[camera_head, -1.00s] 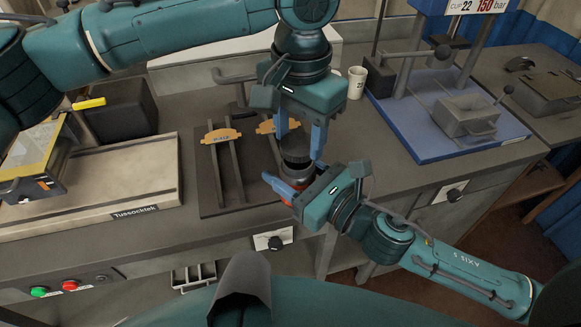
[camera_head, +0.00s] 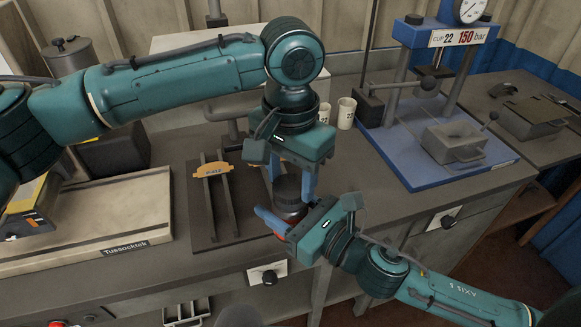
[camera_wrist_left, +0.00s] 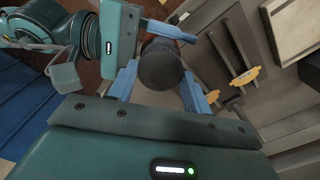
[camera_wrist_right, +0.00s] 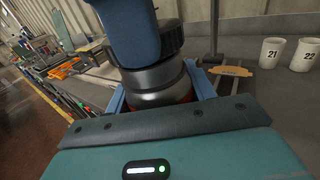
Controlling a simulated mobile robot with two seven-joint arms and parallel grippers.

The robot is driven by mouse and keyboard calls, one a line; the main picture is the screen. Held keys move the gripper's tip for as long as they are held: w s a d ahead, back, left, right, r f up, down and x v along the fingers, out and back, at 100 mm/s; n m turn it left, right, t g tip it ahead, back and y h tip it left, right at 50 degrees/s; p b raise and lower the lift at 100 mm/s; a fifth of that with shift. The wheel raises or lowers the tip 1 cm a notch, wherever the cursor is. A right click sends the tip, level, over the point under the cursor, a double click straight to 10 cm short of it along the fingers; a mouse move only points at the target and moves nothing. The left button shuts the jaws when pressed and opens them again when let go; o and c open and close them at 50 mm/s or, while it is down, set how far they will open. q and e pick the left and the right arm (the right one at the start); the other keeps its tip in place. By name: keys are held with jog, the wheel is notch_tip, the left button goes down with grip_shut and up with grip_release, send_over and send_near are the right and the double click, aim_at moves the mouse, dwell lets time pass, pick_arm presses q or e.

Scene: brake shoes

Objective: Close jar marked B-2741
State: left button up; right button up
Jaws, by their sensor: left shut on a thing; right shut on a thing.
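A dark jar (camera_head: 290,212) with a red lower part is held upright between the fingers of my right gripper (camera_head: 283,222). In the right wrist view the jar's grey metallic shoulder (camera_wrist_right: 158,84) sits between the fingers. A dark ribbed lid (camera_head: 287,185) is on top of the jar's mouth, with the fingers of my left gripper (camera_head: 290,180) shut on its sides. The left wrist view looks down on the round lid (camera_wrist_left: 161,66). Whether the lid is fully seated cannot be told. No marking on the jar is readable.
A dark rack with rails (camera_head: 218,205) and an orange tag (camera_head: 213,170) lies left of the jar. Two numbered white cups (camera_head: 346,113) stand behind. A blue press (camera_head: 420,160) stands right. A pale board marked Tussocktek (camera_head: 125,205) is at left.

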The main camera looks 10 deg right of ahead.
pick_arm(q)
jog(key=shift+f, duration=0.55)
dwell(0.5)
jog(key=m, duration=0.5)
jog(key=shift+m, duration=0.4)
jog(key=m, duration=1.6)
jog(key=shift+s+m, duration=0.1)
jog(key=shift+m, duration=0.2)
jog(key=m, duration=1.2)
jog(key=shift+a, duration=0.1)
jog(key=m, duration=0.4)
jog(key=shift+f, duration=0.1)
